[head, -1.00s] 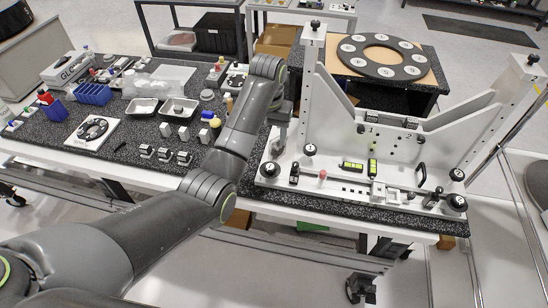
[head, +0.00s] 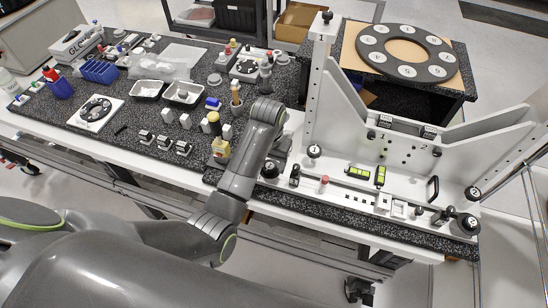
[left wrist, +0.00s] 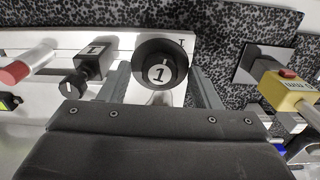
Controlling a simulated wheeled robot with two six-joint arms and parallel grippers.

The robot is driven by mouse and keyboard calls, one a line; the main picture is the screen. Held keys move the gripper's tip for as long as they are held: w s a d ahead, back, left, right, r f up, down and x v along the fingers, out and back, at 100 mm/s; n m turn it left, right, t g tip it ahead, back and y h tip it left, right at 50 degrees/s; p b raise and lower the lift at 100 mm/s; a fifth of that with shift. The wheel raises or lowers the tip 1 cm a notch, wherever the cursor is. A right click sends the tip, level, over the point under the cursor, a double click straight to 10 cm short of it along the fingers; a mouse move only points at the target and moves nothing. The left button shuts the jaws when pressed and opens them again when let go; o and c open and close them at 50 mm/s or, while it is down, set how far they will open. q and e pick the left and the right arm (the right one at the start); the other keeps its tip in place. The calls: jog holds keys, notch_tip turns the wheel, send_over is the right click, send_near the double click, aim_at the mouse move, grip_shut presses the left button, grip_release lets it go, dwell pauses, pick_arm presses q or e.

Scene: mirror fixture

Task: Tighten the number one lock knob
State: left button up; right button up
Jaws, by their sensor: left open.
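The number one lock knob (head: 269,170) is a round black knob at the left front corner of the white fixture (head: 345,205). In the left wrist view the knob (left wrist: 160,71) shows a white disc marked 1 on a wider black base. My left gripper (head: 278,158) is over that corner, pointing down. In the left wrist view its open fingers (left wrist: 162,88) stand on either side of the knob, with a gap visible on each side. Part of the knob's near side is hidden by the gripper body. My right gripper is not in view.
A black clamp block (head: 294,177) and a red-tipped pin (head: 323,184) stand right of the knob. A yellow device (head: 221,150) with a red button (left wrist: 288,73) stands to its left on the speckled table. The fixture's tall upright (head: 318,80) rises behind.

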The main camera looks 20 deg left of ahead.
pick_arm(q)
jog(key=c, duration=1)
